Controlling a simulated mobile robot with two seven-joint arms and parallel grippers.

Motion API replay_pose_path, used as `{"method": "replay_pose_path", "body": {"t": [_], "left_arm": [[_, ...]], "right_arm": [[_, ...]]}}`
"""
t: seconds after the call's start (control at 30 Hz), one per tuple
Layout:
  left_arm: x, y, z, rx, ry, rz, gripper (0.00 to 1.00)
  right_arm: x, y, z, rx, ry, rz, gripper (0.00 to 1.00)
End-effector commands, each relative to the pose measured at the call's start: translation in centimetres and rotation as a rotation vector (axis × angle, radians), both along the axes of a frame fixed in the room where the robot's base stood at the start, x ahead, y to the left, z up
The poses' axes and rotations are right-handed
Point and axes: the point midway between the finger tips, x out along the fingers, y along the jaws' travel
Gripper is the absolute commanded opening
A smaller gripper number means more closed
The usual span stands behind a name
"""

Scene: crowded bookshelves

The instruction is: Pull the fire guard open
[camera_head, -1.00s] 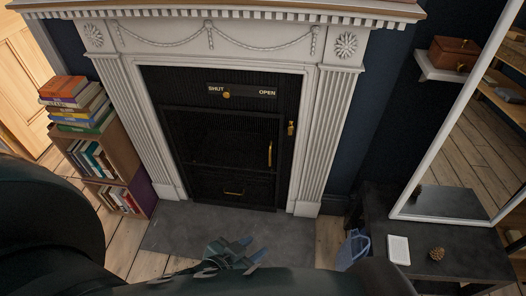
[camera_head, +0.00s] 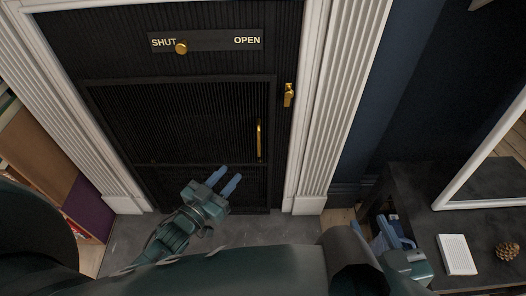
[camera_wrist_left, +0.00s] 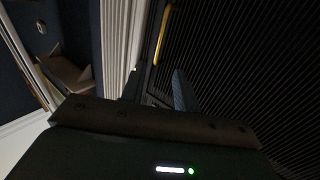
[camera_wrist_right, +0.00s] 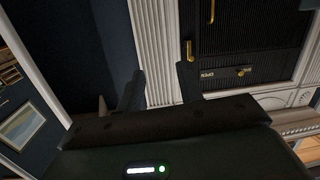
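The fire guard (camera_head: 190,120) is a black ribbed panel in the fireplace, with an upright brass handle (camera_head: 258,139) near its right edge. The handle also shows in the left wrist view (camera_wrist_left: 163,35) and the right wrist view (camera_wrist_right: 212,33). Above the guard, a brass knob (camera_head: 181,47) sits by SHUT on a plate marked SHUT and OPEN. A brass latch (camera_head: 289,95) is on the frame at right. My left gripper (camera_head: 229,176) is open and empty, below and left of the handle. My right gripper (camera_wrist_right: 160,78) is open and empty, low at right.
White fluted columns (camera_head: 335,100) flank the fireplace. A dark low table (camera_head: 420,190) at right holds a white box (camera_head: 457,254), a pine cone (camera_head: 507,252) and a white-framed mirror. A bookcase (camera_head: 35,150) stands at left. A grey hearth slab (camera_head: 125,236) lies in front.

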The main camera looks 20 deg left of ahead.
Motion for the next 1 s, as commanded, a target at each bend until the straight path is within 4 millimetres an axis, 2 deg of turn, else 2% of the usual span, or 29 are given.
{"method": "replay_pose_path", "body": {"t": [0.03,0.23,0.5,0.7,0.8,1.0], "left_arm": [[0.2,0.0,-0.5,-0.001,-0.006,-0.002,0.31],[2.0,-0.5,-0.4,-0.002,-0.012,-0.003,0.31],[7.4,-2.2,-0.5,-0.001,-0.011,-0.003,0.31],[10.7,-3.3,-0.5,-0.002,-0.01,-0.003,0.31],[11.8,-3.7,-0.5,-0.002,-0.009,-0.003,0.31],[12.6,-3.9,-0.4,-0.001,-0.006,-0.003,0.31]], "right_arm": [[0.0,0.1,-0.4,-0.002,-0.008,0.004,0.36],[0.1,0.2,-0.3,-0.002,-0.039,0.008,0.36],[0.3,0.6,-0.4,0.003,-0.136,0.025,0.36],[0.3,0.9,-0.2,0.01,-0.207,0.041,0.36],[0.3,1.1,-0.1,0.012,-0.232,0.047,0.36],[0.2,1.2,0.0,0.014,-0.252,0.053,0.36]]}}
